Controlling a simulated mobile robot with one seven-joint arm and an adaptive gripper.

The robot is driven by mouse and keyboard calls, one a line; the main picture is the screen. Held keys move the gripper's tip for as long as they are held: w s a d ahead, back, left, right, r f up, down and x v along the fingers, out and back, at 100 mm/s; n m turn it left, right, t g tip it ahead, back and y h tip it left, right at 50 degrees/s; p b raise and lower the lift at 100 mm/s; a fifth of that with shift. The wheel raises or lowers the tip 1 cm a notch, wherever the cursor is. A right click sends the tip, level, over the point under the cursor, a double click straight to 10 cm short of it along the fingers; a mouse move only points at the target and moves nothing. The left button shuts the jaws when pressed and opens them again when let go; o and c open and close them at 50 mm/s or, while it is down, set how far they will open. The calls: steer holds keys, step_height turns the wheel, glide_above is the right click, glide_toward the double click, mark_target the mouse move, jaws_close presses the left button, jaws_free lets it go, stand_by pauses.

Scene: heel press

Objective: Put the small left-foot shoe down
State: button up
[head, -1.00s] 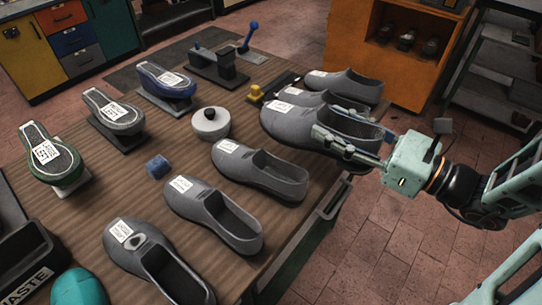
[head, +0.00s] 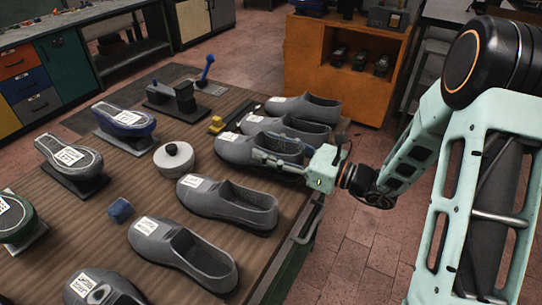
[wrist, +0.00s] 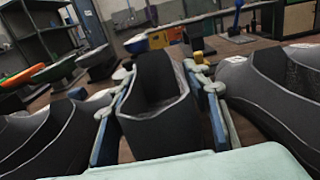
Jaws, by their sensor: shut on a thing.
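The held grey shoe (head: 232,150) lies among a row of similar grey shoes on the wooden table (head: 140,200). Its toe points left and it carries a white label, too small to read. My gripper (head: 264,150) is shut on its heel end from the right. In the wrist view the shoe's open collar (wrist: 155,118) sits between my two fingers (wrist: 160,80). The shoe looks level and at or very near the table top; I cannot tell whether it touches.
Close behind stand two grey shoes, one (head: 287,127) and another (head: 305,106); in front is another (head: 228,204), then more. A round whitish pot (head: 173,160), a blue block (head: 120,209) and a yellow piece (head: 216,124) lie left. The table's right edge (head: 300,225) is near my gripper.

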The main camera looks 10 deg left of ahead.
steer(key=shift+f, duration=1.3)
steer(key=shift+f, duration=0.1)
steer(key=o, duration=1)
steer(key=shift+f+b, duration=0.15)
steer(key=shift+b, duration=0.15)
steer(key=o, duration=0.5)
steer(key=shift+c, duration=0.2)
